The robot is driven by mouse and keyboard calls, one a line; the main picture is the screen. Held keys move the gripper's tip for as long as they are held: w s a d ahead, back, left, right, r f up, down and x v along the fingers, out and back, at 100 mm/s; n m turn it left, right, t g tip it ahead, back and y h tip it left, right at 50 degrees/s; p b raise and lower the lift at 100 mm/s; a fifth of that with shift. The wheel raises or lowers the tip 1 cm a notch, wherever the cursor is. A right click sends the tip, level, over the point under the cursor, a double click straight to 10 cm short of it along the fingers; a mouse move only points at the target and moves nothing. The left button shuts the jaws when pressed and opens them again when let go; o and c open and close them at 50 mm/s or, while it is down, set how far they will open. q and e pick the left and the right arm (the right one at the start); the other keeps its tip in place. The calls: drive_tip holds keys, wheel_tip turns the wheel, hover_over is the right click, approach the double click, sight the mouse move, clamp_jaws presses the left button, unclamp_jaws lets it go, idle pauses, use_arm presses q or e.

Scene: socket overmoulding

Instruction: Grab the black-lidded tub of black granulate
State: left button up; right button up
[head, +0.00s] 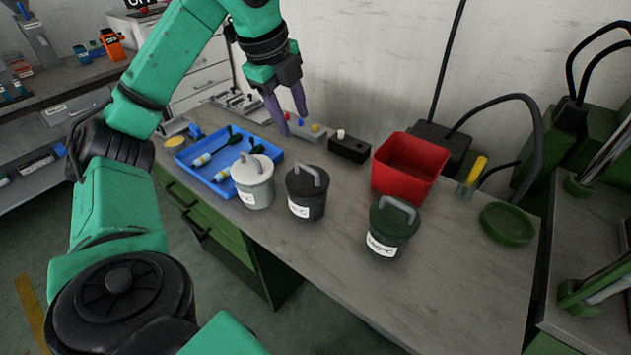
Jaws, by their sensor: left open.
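The black-lidded tub (306,193) stands upright on the workbench, with a grey handle on its lid and a white label on its front. Its contents are hidden by the lid. A white-lidded tub (253,182) stands close to its left, and a dark green-lidded tub (391,228) stands farther to its right. My left gripper (293,122) is open and empty, its purple-grey fingers pointing down above the back of the bench, behind and above the black-lidded tub and apart from it. My right gripper is not in view.
A blue tray (213,184) with screwdriver-like tools lies left of the tubs. Behind are a black block (349,150) and a red bin (409,168). A green dish (508,223) is at the right. The bench (340,262) is bare between the black and green tubs and in front.

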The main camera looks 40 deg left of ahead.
sight(307, 167)
use_arm(q)
drive_tip(key=x, duration=1.4)
drive_tip(key=shift+s+a+f+b, duration=0.15)
drive_tip(key=shift+s+a+b, duration=0.05)
drive_tip(key=shift+s+b, duration=0.15)
clamp_jaws()
idle(0.4)
